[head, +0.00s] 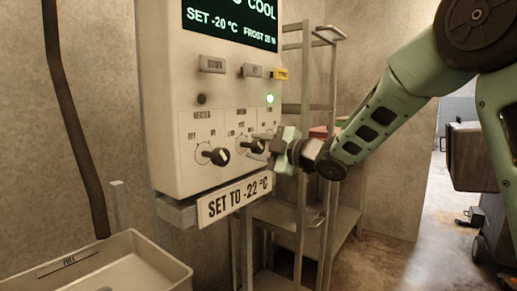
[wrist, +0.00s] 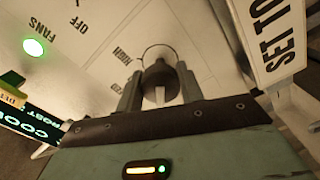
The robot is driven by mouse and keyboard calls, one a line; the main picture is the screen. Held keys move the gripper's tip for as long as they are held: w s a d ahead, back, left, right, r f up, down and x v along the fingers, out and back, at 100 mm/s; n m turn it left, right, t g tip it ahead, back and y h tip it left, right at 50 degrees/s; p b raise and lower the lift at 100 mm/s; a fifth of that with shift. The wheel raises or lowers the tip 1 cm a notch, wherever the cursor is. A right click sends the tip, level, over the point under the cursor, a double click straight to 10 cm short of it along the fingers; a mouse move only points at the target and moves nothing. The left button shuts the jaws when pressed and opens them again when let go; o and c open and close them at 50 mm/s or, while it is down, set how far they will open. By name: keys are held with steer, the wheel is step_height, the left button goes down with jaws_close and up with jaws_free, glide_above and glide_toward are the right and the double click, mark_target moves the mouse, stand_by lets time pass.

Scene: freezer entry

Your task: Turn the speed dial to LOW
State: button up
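The control panel (head: 215,115) hangs on the wall and carries a row of black dials. The speed dial (head: 253,146) is the middle one, right of the heater dial (head: 216,156). In the wrist view the speed dial (wrist: 160,80) sits between my two fingertips, with HIGH printed beside it; its LOW mark is hidden there. My gripper (wrist: 160,88) has a finger on each side of the knob; whether they press on it I cannot tell. In the head view my gripper (head: 273,147) comes from the right and hides the fans dial.
A green lamp (head: 269,98) glows above the fans section. A sign reading SET TO -22 °C (head: 235,198) hangs below the panel. A metal rack (head: 307,215) stands just behind on the right. A basin (head: 100,262) is at lower left.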

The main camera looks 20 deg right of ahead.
steer(key=o, duration=0.4)
steer(key=shift+s+d, duration=0.1)
steer(key=v, duration=1.7)
